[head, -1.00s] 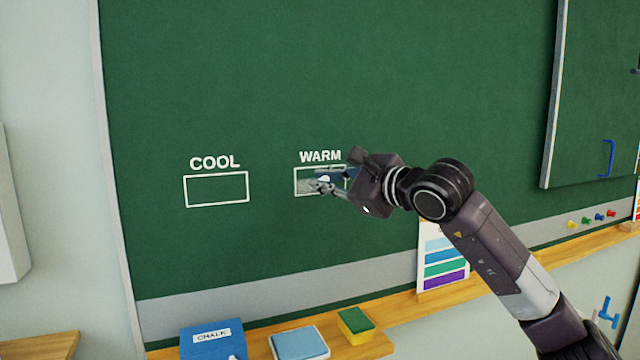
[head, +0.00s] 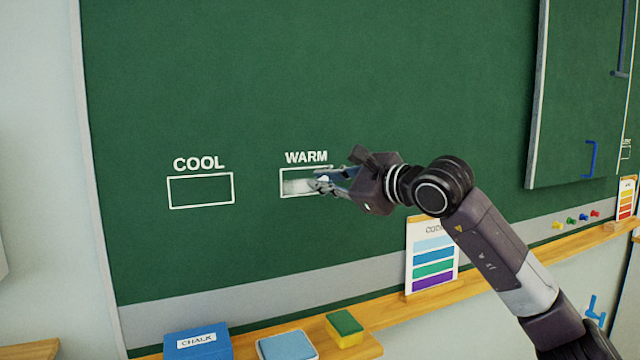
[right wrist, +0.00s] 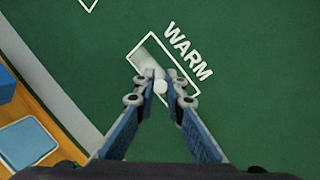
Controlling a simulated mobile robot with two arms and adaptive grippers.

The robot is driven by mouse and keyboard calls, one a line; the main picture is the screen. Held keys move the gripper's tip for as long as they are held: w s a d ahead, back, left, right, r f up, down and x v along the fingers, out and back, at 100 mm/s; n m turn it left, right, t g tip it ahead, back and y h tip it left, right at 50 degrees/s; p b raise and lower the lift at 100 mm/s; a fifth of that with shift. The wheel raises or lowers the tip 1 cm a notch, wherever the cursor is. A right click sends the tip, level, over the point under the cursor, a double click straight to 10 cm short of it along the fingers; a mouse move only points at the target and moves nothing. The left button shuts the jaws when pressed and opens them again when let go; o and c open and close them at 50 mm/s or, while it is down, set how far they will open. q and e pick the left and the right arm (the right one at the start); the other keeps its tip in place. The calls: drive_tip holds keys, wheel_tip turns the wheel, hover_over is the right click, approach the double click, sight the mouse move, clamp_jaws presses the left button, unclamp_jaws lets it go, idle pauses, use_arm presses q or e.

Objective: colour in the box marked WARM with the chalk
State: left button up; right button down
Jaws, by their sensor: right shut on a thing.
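The box marked WARM (head: 290,188) is a white outline on the green chalkboard (head: 330,80). Its left part carries whitish chalk shading; the right part is partly hidden behind my right gripper in the head view. My right gripper (head: 322,184) is at the box, shut on a white chalk (right wrist: 160,86). In the right wrist view the chalk's round end shows between the fingertips, over the box, with a pale shaded patch beside it. Whether the chalk touches the board cannot be told. The box marked COOL (head: 201,191), to the left, is an empty outline. My left gripper is not in view.
Below the board a wooden ledge (head: 385,314) holds a blue chalk box (head: 197,343), a light blue pad (head: 287,347), a yellow-green sponge (head: 344,329) and a colour card (head: 432,257). A second board panel (head: 580,90) stands out at the right. Board around the boxes is clear.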

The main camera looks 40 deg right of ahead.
drive_tip(key=shift+d, duration=0.2)
drive_tip(key=shift+s+d+r, duration=0.1)
drive_tip(key=shift+s+d, duration=0.05)
drive_tip(key=shift+d, duration=0.4)
drive_tip(key=shift+b, duration=0.3)
drive_tip(key=d, duration=0.1)
drive_tip(key=d+b, duration=0.1)
drive_tip(key=d, duration=0.1)
drive_tip(key=shift+s+d, duration=0.15)
drive_tip(key=shift+s, duration=0.25)
idle(0.3)
